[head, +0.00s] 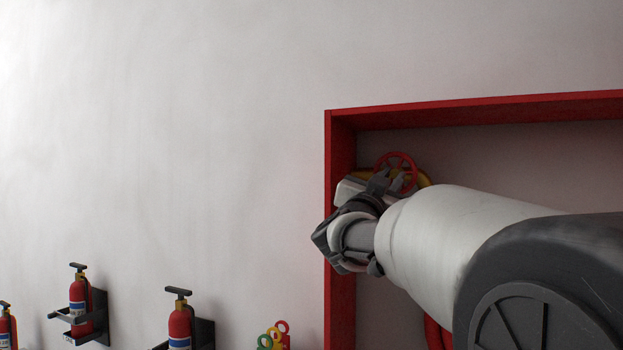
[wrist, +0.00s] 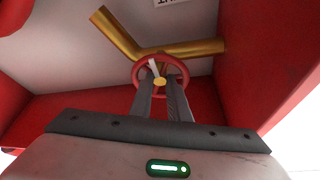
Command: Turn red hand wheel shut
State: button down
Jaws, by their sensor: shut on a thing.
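The red hand wheel (head: 397,166) is mounted inside a red-framed wall recess, near its upper left corner. In the wrist view the red hand wheel (wrist: 136,77) shows face on, with a yellow hub and a pale spoke. A brass pipe (wrist: 190,48) runs behind it. My gripper (head: 385,180) reaches into the recess, and its fingertips (wrist: 160,80) lie over the lower part of the wheel, on either side of the hub. The fingers are close together and shut on the wheel. The exact contact points are hidden behind the fingers.
The red recess frame (head: 340,150) stands close to the left of my gripper, with its top edge above. Red fire extinguishers (head: 180,325) hang on brackets at the lower left. Colored rings (head: 273,337) show at the bottom. The upper left wall is bare.

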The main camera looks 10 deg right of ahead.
jog(key=shift+r+m, duration=0.15)
jog(key=shift+m, duration=0.45)
jog(key=c, duration=1.9)
grip_release()
jog(key=shift+c, duration=0.2)
jog(key=v, duration=1.7)
jog(key=shift+a+b, duration=0.25)
jog(key=shift+b, duration=0.1)
